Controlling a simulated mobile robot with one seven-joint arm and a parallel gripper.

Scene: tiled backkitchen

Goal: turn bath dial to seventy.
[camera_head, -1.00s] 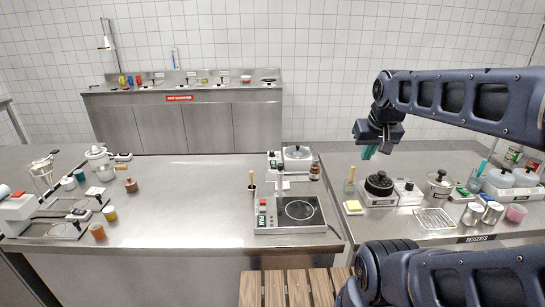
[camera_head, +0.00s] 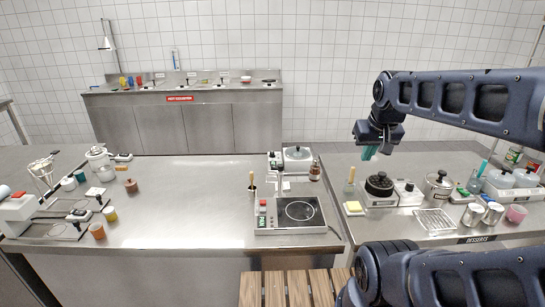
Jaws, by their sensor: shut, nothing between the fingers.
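My gripper (camera_head: 370,153) has teal fingertips and points down in the air over the back left part of the right-hand counter. It is shut and empty, apart from everything. Below it stands a white unit with a black round lidded top (camera_head: 379,185). Beside that unit is a small white box with a dark knob (camera_head: 408,187). Another white unit with a round metal top (camera_head: 297,154) stands at the back of the middle counter. I cannot tell which of these is the bath, and no dial number is readable from here.
The right counter (camera_head: 400,225) also holds a lidded pot (camera_head: 439,186), a wire rack (camera_head: 435,221), cans (camera_head: 473,214) and a yellow block (camera_head: 353,207). A hot plate (camera_head: 298,212) sits on the middle counter, whose centre is clear. My forearm crosses the upper right.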

